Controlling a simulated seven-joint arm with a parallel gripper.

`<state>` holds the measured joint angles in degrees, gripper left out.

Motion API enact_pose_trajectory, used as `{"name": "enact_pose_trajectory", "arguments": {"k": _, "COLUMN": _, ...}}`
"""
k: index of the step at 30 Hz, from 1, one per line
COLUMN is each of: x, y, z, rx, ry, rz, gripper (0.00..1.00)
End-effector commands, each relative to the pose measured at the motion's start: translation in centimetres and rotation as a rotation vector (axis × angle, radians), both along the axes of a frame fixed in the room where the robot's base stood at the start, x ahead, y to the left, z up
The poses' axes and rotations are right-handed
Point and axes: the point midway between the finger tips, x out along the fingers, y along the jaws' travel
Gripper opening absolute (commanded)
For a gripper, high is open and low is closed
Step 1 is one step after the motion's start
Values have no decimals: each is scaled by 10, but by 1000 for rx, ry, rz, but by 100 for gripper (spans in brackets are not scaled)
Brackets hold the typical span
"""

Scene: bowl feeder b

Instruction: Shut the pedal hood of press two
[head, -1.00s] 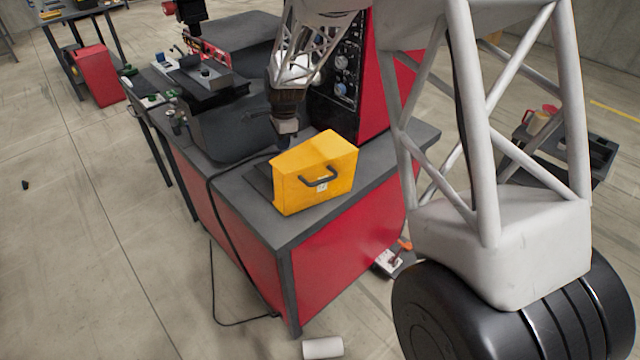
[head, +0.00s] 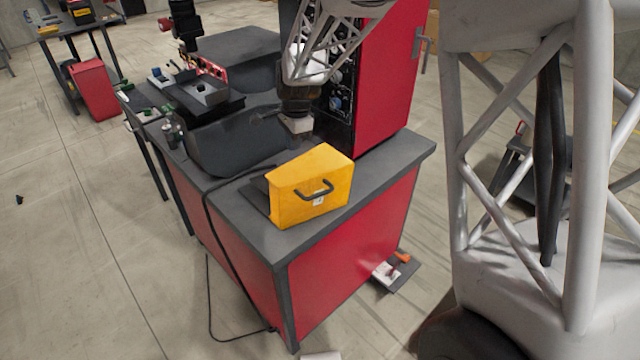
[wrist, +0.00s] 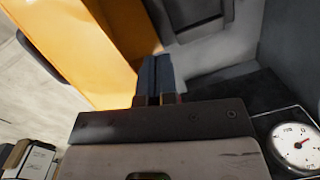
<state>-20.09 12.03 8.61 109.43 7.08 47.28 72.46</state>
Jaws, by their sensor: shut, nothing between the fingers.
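The yellow pedal hood (head: 300,200) is a wedge-shaped box with a dark handle on its front. It sits near the front corner of the grey-topped red bench (head: 345,235). A dark flat plate shows at its left edge. Its underside and hinge are hidden, so I cannot tell how far open it is. My gripper (head: 304,138) is just behind the hood's top edge, with the fingertips partly hidden. In the wrist view, my gripper (wrist: 160,62) has its dark fingers together and empty, close beside the yellow hood (wrist: 90,45); contact is unclear.
A red cabinet (head: 388,75) with a dark control panel stands behind the hood. A dark curved tray (head: 225,140) lies to its left. A black cable (head: 212,235) hangs over the bench edge. A round gauge (wrist: 297,142) shows at lower right in the wrist view.

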Motion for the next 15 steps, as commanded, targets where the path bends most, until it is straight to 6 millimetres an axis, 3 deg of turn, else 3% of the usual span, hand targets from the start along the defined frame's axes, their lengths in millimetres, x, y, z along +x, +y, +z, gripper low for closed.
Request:
{"name": "enact_pose_trajectory", "arguments": {"k": 3, "x": -13, "y": -20, "z": 27, "rx": 3, "ry": -31, "rz": 43, "gripper": 0}}
{"name": "enact_pose_trajectory", "arguments": {"k": 15, "x": -67, "y": -82, "z": 99, "rx": -7, "ry": -126, "rz": 203, "gripper": 0}}
